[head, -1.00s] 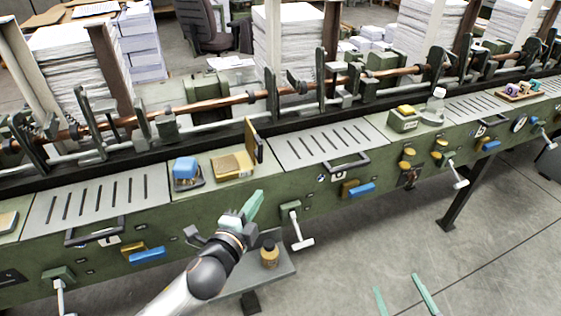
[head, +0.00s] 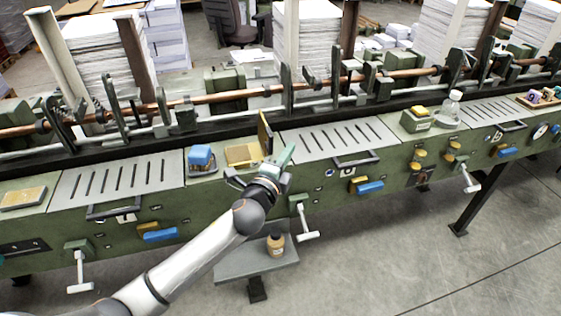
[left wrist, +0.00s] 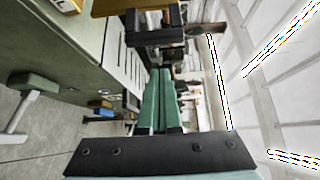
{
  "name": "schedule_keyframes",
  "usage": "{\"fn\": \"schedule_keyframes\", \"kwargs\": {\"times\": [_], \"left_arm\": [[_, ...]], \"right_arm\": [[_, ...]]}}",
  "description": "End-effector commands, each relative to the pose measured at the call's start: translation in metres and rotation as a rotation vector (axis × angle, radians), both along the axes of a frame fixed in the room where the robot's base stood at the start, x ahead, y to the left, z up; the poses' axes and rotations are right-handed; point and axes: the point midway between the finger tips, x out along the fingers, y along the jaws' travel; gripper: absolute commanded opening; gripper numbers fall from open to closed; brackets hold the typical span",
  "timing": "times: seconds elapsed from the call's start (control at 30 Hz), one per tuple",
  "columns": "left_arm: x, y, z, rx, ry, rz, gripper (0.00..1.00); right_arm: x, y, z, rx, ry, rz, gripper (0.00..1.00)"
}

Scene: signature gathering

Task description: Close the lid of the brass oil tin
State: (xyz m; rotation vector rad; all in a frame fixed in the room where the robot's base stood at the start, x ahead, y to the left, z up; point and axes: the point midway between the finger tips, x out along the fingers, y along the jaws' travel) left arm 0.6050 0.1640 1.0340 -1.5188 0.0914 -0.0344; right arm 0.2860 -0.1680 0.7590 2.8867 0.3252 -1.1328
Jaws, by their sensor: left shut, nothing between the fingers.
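The brass oil tin (head: 238,155) sits on the green machine top, left of centre in the head view. Its lid (head: 265,134) stands upright on the tin's right side, so the tin is open. My left gripper (head: 286,156) is shut and empty, just right of the raised lid in the head view. Its green fingers (left wrist: 159,100) are together in the left wrist view. I cannot tell from the head view whether they touch the lid. My right gripper is not in view.
A blue-topped block (head: 201,157) stands left of the tin. A slotted plate (head: 335,138) lies to the right. Copper rods and paper stacks stand behind.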

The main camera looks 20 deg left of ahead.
Motion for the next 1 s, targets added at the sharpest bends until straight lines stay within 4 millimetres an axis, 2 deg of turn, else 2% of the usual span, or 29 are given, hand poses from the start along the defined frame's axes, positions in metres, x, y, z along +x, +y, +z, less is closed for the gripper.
{"fn": "schedule_keyframes", "kwargs": {"times": [0.13, 0.2, 0.4, 0.83, 1.0], "left_arm": [[0.021, -0.001, 0.0, -0.001, 0.0, 0.001, 0.0], [0.01, 0.012, 0.001, 0.003, 0.004, 0.002, 0.0], [-0.001, 0.028, 0.002, 0.0, 0.001, 0.0, 0.0], [-0.004, 0.032, 0.001, -0.001, 0.0, 0.0, 0.0], [-0.004, 0.033, -0.001, -0.017, -0.01, 0.0, 0.0]], "right_arm": [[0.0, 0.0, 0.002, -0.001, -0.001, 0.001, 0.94], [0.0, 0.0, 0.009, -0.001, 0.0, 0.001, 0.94], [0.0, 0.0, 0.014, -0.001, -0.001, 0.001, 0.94], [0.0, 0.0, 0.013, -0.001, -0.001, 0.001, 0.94], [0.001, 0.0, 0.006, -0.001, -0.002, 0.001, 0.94]]}}
